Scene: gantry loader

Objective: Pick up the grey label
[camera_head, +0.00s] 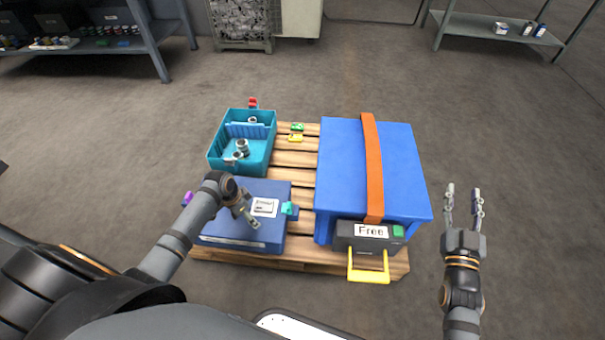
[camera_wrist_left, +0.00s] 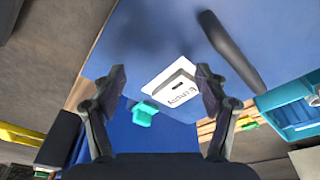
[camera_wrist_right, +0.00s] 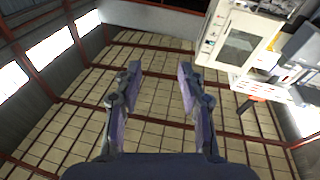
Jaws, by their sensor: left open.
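A light grey-white label (camera_head: 265,207) with dark print lies on top of the low blue box (camera_head: 228,233). It also shows in the left wrist view (camera_wrist_left: 163,84), lying between my fingertips in the picture, with its print too small to read surely. My left gripper (camera_head: 246,209) is over the blue box, just left of the label. It is open and empty (camera_wrist_left: 160,76); its gap to the label is hard to judge. My right gripper (camera_head: 463,203) is open and empty, right of the pallet. In the right wrist view it (camera_wrist_right: 157,75) faces a tiled surface and windows.
A teal clip (camera_head: 289,210) sits at the blue box's right edge, a purple clip (camera_head: 187,198) at its left. A teal bin (camera_head: 214,160) with metal parts stands behind. A strapped large blue crate (camera_head: 341,170) and a dark unit marked "Free" (camera_head: 345,243) stand right on the pallet (camera_head: 303,228).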

